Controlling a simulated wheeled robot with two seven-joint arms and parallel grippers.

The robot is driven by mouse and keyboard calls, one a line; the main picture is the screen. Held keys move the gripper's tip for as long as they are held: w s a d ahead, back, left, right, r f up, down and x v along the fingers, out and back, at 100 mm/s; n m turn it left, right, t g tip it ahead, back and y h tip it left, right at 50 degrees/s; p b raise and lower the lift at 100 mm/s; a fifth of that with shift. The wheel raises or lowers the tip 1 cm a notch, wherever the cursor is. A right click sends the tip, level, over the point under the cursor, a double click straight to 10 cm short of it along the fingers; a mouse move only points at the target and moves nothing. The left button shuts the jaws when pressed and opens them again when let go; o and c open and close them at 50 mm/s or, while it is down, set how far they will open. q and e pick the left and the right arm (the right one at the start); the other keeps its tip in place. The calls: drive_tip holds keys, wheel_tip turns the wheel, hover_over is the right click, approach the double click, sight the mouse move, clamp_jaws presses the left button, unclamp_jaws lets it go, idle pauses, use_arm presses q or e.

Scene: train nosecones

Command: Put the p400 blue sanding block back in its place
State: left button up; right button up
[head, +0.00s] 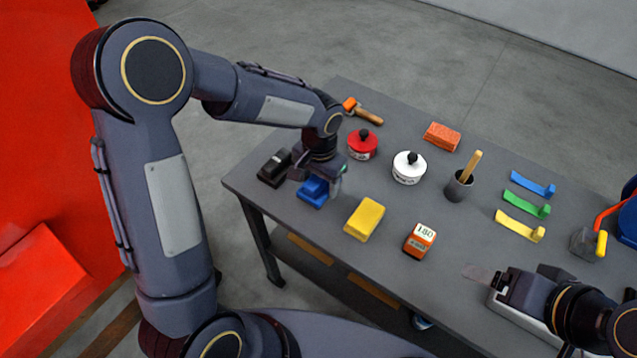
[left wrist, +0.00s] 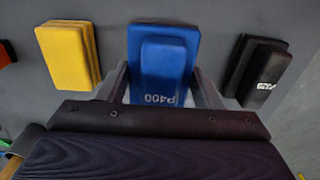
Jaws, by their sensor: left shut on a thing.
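The blue P400 sanding block (head: 313,191) is at the left end of the grey table, between the black block and the yellow block. In the left wrist view its P400 label shows on the blue block (left wrist: 163,60). My left gripper (head: 325,181) is shut on it, with one finger on each side. I cannot tell whether the block touches the table. My right gripper (head: 497,281) is over the table's near right part; its fingers are too small to judge.
A black block (head: 275,167) is just left of the blue one; a yellow block (head: 365,219) is to the right. An orange 180 block (head: 420,241), red tin (head: 362,144), white tin (head: 409,167) and brush cup (head: 458,186) stand further along. Bare table (head: 330,228) lies in front.

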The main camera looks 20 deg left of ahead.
sight(319, 189)
use_arm(q)
drive_tip(key=shift+w+a+f, duration=0.2)
drive_tip(key=shift+w+f, duration=0.3)
drive_tip(key=shift+f, duration=0.1)
drive_tip(key=shift+w+a+f, duration=0.1)
drive_tip(key=shift+w+f, duration=0.05)
drive_tip(key=shift+f, duration=1.65)
drive_tip(key=shift+f, duration=0.2)
drive_tip(key=o, duration=1)
drive_tip(key=shift+o, duration=0.2)
drive_tip(key=shift+r, duration=0.15)
